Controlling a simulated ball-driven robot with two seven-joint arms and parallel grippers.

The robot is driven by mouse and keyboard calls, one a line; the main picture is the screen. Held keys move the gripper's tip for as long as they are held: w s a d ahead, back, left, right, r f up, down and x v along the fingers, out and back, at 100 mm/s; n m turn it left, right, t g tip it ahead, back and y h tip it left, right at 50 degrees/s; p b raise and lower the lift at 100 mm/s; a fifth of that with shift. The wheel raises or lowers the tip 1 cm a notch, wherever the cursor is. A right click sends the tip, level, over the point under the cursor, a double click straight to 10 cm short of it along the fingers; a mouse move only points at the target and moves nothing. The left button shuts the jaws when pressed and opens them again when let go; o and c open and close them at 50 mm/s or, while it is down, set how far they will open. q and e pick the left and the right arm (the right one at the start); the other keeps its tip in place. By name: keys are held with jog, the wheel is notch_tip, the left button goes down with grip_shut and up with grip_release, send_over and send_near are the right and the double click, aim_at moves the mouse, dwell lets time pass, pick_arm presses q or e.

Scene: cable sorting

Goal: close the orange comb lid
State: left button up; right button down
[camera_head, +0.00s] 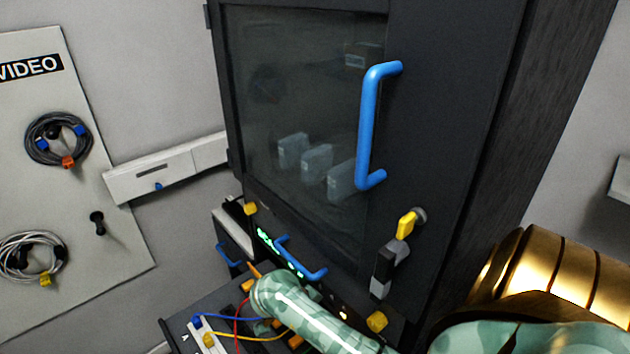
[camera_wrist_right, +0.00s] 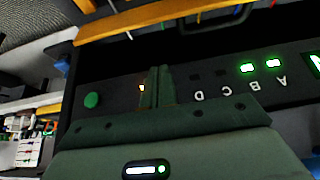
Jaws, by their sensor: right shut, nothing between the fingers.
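A long orange bar, which looks like the comb lid (camera_wrist_right: 150,18), runs across the top of the right wrist view, slightly tilted. In the head view only small orange pieces show beside my green arm, and I cannot tell which belong to the lid. My right gripper (camera_wrist_right: 158,78) is shut and empty, its fingers together in front of a dark panel with letters A to D. The bar lies beyond the fingertips, with a visible gap. In the head view my right forearm hides the fingers and much of the panel. My left gripper is not in view.
A dark cabinet with a glass door and blue handle (camera_head: 367,130) stands above the work area. A yellow-tagged latch (camera_head: 406,224) is on its front. Smaller blue handles (camera_head: 300,262), and blue, red and yellow cables (camera_head: 240,318), are near my arm. A cable board (camera_head: 75,200) hangs left.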

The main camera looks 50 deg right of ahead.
jog(key=f+b, duration=0.1)
jog(key=f, duration=0.1)
jog(key=f+b, duration=0.1)
jog(key=f, duration=0.2)
jog(key=f+b, duration=0.1)
jog(key=f, duration=0.2)
jog(key=shift+d, duration=0.35)
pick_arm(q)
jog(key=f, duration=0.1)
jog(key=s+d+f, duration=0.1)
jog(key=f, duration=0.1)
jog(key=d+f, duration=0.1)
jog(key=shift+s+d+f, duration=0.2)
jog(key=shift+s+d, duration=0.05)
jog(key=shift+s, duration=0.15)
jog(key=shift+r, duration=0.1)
pick_arm(e)
jog(key=shift+a, duration=0.1)
